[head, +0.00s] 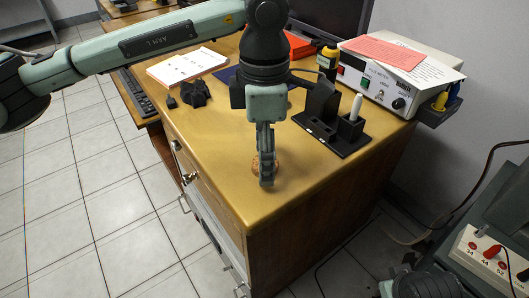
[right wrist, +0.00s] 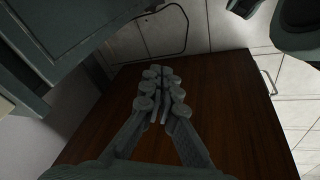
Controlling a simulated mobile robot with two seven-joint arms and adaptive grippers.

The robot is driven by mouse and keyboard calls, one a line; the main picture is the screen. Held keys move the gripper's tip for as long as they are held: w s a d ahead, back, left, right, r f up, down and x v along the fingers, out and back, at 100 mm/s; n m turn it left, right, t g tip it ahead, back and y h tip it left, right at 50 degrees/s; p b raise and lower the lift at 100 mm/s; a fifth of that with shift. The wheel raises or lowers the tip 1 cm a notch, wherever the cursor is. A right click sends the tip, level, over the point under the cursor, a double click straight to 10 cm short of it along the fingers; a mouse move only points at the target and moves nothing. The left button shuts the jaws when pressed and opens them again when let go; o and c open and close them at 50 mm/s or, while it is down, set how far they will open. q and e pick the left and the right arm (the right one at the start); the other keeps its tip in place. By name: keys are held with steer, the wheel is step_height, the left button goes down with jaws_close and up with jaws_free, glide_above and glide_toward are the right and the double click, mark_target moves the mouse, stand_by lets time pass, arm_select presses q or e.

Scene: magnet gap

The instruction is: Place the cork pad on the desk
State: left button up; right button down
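The cork pad (head: 255,168) is a small brown round piece over the front part of the desk (head: 222,150) in the head view. My left gripper (head: 267,182) points down and is seen edge-on, shut on the cork pad. Its near finger covers the pad's middle, and the far finger is hidden. The pad looks tilted up on edge; I cannot tell whether it touches the desk top. My right gripper (right wrist: 159,92) shows in the right wrist view, its fingers together with nothing seen between them, in front of the desk's brown side panel (right wrist: 235,105).
A black stand (head: 335,133) with a white-capped item and a power supply box (head: 385,75) with a red sheet stand at the right. Papers (head: 187,66) and a small black object (head: 195,93) lie at the back left. The desk's front corner is clear.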

arm_select(q)
step_height(320, 180, up, 12)
stand_by(0.4)
